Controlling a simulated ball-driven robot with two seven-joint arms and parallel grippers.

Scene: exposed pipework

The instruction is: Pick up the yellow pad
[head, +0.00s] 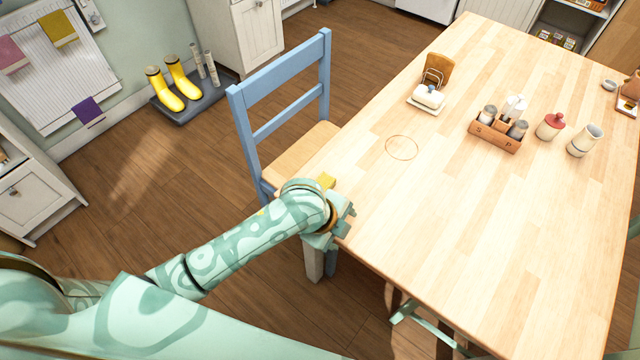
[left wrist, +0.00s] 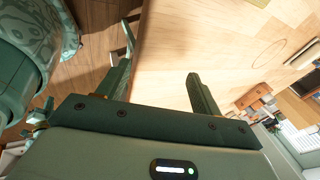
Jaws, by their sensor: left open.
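My right gripper is not in view.
A wooden table (head: 480,230) has a drawn circle (head: 401,147) near its left part. A butter dish (head: 429,97), shaker caddy (head: 497,130), red-lidded jar (head: 550,126) and white jug (head: 585,140) stand farther right. A blue chair (head: 280,85) stands at the left edge. The table's front is clear.

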